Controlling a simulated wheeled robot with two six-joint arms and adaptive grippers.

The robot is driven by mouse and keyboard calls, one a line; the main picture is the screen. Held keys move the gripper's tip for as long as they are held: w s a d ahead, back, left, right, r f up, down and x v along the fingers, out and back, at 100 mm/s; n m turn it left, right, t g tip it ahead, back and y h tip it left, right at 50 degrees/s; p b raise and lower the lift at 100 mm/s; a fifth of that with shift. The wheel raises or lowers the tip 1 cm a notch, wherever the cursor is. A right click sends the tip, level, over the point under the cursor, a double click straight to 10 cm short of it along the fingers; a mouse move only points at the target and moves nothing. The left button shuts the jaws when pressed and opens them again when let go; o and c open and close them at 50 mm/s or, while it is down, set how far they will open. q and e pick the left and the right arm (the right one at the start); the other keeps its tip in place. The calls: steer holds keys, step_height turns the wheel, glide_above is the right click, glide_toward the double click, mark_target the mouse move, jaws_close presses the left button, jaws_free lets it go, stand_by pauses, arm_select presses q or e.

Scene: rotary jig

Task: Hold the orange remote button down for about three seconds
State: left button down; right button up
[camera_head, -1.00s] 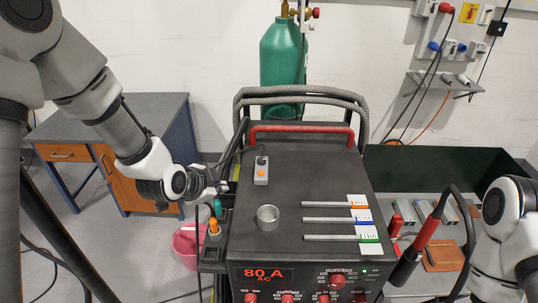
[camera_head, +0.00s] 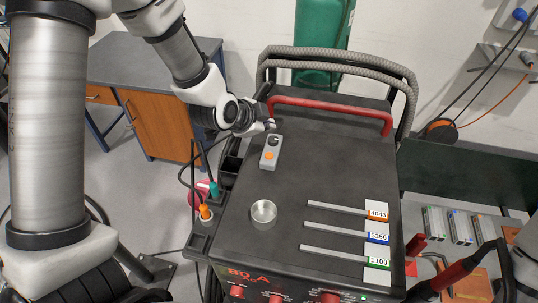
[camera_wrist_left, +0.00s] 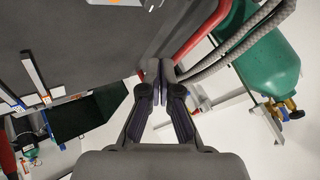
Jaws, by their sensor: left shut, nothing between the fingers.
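The grey remote (camera_head: 265,163) lies on the dark top of the welding cart, with its round orange button (camera_head: 269,156) facing up and uncovered. My left gripper (camera_head: 270,125) is shut and empty, just beyond the remote's far end. The head view does not show clearly how high the fingertips are above the cart top. In the left wrist view, the closed fingers (camera_wrist_left: 161,72) point toward the cart's far side, and a sliver of a grey and orange object, probably the remote, shows at the top edge. My right gripper is not in view.
A metal cup (camera_head: 263,213) and several labelled rods (camera_head: 335,232) lie on the cart top. A red handle (camera_head: 330,112) and grey hoses (camera_head: 345,68) run along the back, before a green cylinder (camera_head: 318,35). Orange and teal bottles (camera_head: 205,213) stand in the left side holder.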

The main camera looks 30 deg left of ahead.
mark_target(268, 156)
arm_select(q)
steer(key=f+b, duration=0.1)
steer(key=w+f+b, duration=0.1)
steer(key=f, duration=0.1)
steer(key=shift+w+f, duration=0.15)
steer(key=shift+w, duration=0.05)
steer(key=f+b, duration=0.3)
steer(key=s+f+b, duration=0.1)
steer(key=f, duration=0.1)
steer(key=shift+w+f, duration=0.15)
steer(key=shift+w, duration=0.15)
steer(key=shift+s+r, duration=0.2)
steer(key=shift+s, duration=0.05)
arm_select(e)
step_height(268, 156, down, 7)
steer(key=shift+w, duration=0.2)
arm_select(q)
steer(key=shift+w+f, duration=0.1)
steer(key=shift+w, duration=0.05)
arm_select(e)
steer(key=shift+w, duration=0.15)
arm_select(q)
steer(key=shift+f+b, duration=0.4)
steer(key=shift+b, duration=0.05)
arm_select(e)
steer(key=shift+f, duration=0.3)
